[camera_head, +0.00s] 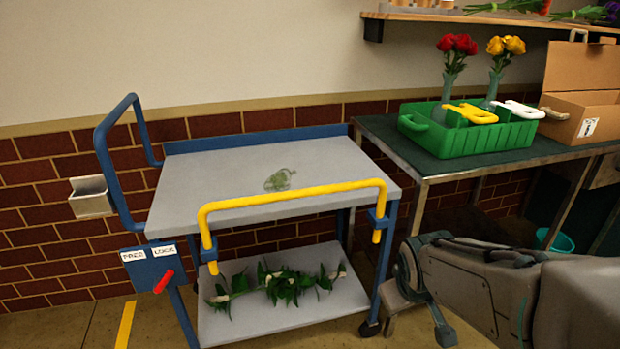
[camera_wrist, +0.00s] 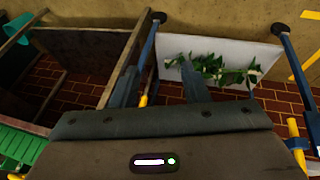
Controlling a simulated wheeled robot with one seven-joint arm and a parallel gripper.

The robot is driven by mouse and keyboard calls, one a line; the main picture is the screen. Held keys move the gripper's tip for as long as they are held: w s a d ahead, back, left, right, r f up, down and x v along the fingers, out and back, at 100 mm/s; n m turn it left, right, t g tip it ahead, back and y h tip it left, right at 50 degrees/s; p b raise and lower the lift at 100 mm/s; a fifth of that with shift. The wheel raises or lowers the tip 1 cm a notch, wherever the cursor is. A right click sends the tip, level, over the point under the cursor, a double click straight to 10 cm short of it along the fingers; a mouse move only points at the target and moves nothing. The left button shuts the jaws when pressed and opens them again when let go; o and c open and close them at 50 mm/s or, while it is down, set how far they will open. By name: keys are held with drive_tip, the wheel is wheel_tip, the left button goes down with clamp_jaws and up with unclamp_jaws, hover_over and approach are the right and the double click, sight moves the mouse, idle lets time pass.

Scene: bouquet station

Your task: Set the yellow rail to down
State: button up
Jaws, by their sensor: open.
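The yellow rail (camera_head: 290,194) is a bent bar along the front of the blue and grey cart (camera_head: 200,192). It stands raised above the top shelf's front edge, its ends in blue brackets on the front posts. In the wrist view one end of the rail (camera_wrist: 297,143) shows at right; my gripper's body hides its middle. My gripper (camera_head: 414,316) is open and empty, to the right of the cart and apart from the rail. Its two fingers (camera_wrist: 160,87) point toward the lower shelf in the wrist view.
A red lever (camera_head: 163,281) sits below FREE and LOCK labels, tilted toward LOCK. Greenery (camera_head: 285,287) lies on the lower shelf (camera_head: 225,327). A green table (camera_head: 440,165) with a green caddy (camera_head: 465,140) and flowers stands at right, close to the cart.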

drive_tip(key=w+r+n+t, duration=0.2)
drive_tip(key=w+n+t, duration=0.15)
drive_tip(key=w, duration=0.35)
drive_tip(key=n+t+y+p, duration=0.2)
drive_tip(key=n+t+y, duration=0.2)
drive_tip(key=n+y, duration=1.05)
approach(302, 196)
drive_tip(key=w+a+n+h, duration=0.1)
drive_tip(key=w+a, duration=0.1)
drive_tip(key=w+a+n+h+b, duration=0.1)
drive_tip(key=w+a, duration=0.2)
drive_tip(key=w+a+n+h, duration=0.1)
drive_tip(key=w+a, duration=0.1)
drive_tip(key=a, duration=0.1)
drive_tip(key=shift+w, duration=0.35)
drive_tip(key=shift+c, duration=0.2)
drive_tip(key=shift+b, duration=0.3)
clamp_jaws()
